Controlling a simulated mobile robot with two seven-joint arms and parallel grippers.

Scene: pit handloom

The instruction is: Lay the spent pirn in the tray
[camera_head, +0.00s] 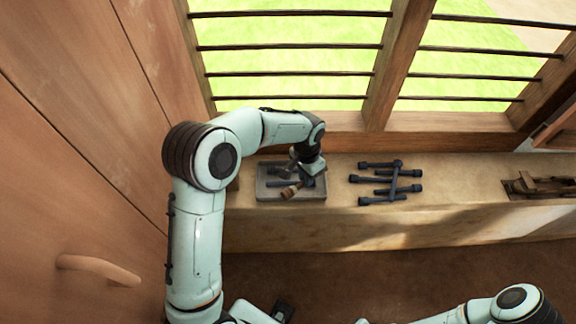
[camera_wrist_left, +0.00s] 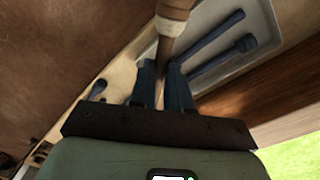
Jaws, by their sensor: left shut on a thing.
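The grey tray (camera_head: 262,193) sits on the ledge below the window. My left gripper (camera_head: 303,178) is over the tray, pointing down, and shut on a brown wooden pirn (camera_head: 291,191). In the left wrist view the pirn (camera_wrist_left: 176,12) runs out from between the fingers (camera_wrist_left: 162,75), its thicker pale end away from me and over the tray (camera_wrist_left: 265,35). I cannot tell if it touches the tray floor. Dark pirns (camera_wrist_left: 215,40) lie in the tray beside it. My arm hides part of the tray in the head view.
A group of several dark pirns (camera_head: 392,184) lies on the ledge right of the tray. A wooden item (camera_head: 540,185) sits at the far right. Barred window (camera_head: 290,60) and its frame rise behind; a wooden panel with a handle (camera_head: 98,270) stands at left.

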